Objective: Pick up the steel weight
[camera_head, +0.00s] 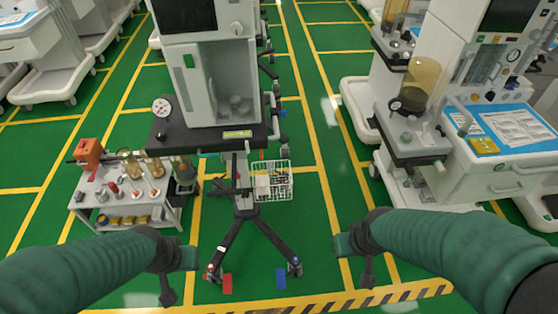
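I cannot pick out the steel weight for certain. A small grey cylinder-like item (236,102) stands in the open bay of the central white machine (213,75), but it is too small to name. My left gripper (190,257) is at the lower left, over the floor in front of the small cart. My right gripper (342,245) is at the lower right of centre, over the green floor. Both are apart from any object, and I see nothing held in either. Their finger gaps do not show clearly.
A low grey cart (165,214) at left carries an orange box (88,151), bottles and small items. A white wire basket (272,183) hangs by the central stand, whose dark legs (231,245) spread forward. A large white anaesthesia machine (470,160) stands right.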

